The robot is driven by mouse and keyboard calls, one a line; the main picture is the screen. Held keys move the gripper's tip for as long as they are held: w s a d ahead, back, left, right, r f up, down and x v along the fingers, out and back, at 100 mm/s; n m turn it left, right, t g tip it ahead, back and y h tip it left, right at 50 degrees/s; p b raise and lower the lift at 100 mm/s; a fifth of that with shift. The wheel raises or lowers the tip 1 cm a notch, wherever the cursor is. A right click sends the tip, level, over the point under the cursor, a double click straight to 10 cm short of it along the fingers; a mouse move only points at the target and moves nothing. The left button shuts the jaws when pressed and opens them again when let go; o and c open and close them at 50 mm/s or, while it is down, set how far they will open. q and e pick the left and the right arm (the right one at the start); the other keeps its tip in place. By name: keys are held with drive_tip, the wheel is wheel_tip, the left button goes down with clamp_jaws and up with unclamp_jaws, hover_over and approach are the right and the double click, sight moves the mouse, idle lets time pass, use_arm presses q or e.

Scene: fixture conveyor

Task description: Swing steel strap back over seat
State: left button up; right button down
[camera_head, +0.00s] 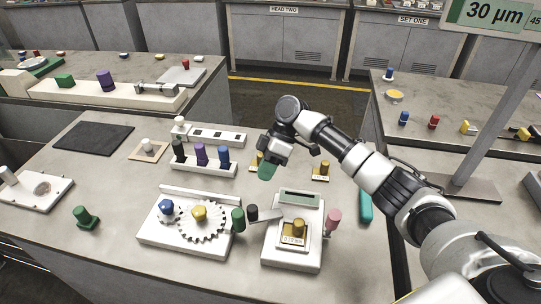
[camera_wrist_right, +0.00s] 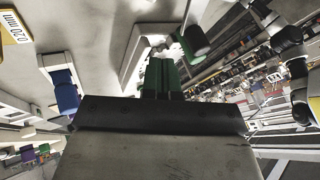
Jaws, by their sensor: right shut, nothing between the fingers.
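The white fixture (camera_head: 283,262) stands at the front right of the near table. Its square seat (camera_head: 281,245) holds a brass block (camera_head: 298,230) with a small label. A short grey steel strap (camera_head: 268,215) with a black knob (camera_head: 252,213) lies at the fixture's left edge, off to the side of the seat. A pink knob (camera_head: 334,216) stands at its right. My right gripper (camera_head: 267,172), with green fingers, is shut and empty above the table, behind the fixture and apart from it. Its fingers also show in the wrist view (camera_wrist_right: 161,76). My left gripper is out of view.
A white plate with a toothed gear (camera_head: 201,221) and a green knob (camera_head: 238,219) stands close left of the fixture. Behind are a rack of coloured pegs (camera_head: 201,155) and a small brass piece (camera_head: 321,171). A teal bar (camera_head: 365,206) lies at the right.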

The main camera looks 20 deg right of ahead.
drive_tip(key=x, duration=0.4)
drive_tip(key=shift+w+p, duration=0.15)
drive_tip(key=shift+p, duration=0.25)
drive_tip(key=s+p, duration=0.1)
drive_tip(key=s+a+p, duration=0.1)
drive_tip(key=s, duration=0.1)
drive_tip(key=shift+a+r, duration=0.1)
drive_tip(key=shift+a, duration=0.05)
drive_tip(key=shift+s+a, duration=0.1)
drive_tip(key=shift+s, duration=0.15)
drive_tip(key=shift+a, duration=0.1)
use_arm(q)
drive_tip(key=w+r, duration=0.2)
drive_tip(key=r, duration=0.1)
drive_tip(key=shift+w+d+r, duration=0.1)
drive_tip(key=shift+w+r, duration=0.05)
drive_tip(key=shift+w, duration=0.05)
use_arm(e)
drive_tip(key=shift+s, duration=0.1)
